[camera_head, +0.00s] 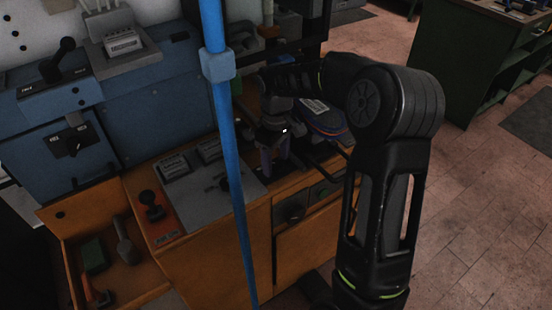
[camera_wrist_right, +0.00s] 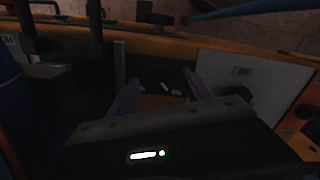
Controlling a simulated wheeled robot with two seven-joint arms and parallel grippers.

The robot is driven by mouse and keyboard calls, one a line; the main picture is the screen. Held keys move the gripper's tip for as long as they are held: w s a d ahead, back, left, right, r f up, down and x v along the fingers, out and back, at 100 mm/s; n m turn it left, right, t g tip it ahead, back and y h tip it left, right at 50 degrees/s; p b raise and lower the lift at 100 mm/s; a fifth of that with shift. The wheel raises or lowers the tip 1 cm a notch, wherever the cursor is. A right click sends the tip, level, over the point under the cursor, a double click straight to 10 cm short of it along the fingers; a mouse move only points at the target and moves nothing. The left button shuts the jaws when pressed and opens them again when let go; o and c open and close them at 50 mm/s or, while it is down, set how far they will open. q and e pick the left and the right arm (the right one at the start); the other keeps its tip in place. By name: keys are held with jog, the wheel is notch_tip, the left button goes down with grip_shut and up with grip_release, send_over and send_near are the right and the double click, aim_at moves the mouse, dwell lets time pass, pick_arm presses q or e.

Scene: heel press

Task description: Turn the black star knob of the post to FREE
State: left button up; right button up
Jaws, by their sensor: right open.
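My right gripper (camera_head: 275,155) is open, with its purple-grey fingers pointing down over the far right part of the orange bench. In the right wrist view its two fingers (camera_wrist_right: 160,94) stand apart with a dark surface and small white marks between them; I cannot make out a held thing. No knob is clearly recognisable as the post's star knob. A black knob (camera_head: 72,142) sits on a labelled plate on the blue housing, far left of my gripper. My left gripper is out of view.
A blue upright pole (camera_head: 233,160) crosses the head view left of my right gripper. A black lever (camera_head: 58,60) stands on the blue housing. An orange tray (camera_head: 125,292) with tools is at lower left. A black-knobbed lever (camera_head: 150,205) rises from the bench. Tiled floor lies right.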

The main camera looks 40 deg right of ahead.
aim_at(276, 163)
jog(key=shift+r, duration=0.15)
notch_tip(276, 163, up, 8)
jog(key=shift+f+b, duration=0.25)
jog(key=shift+b, duration=0.1)
dwell(0.8)
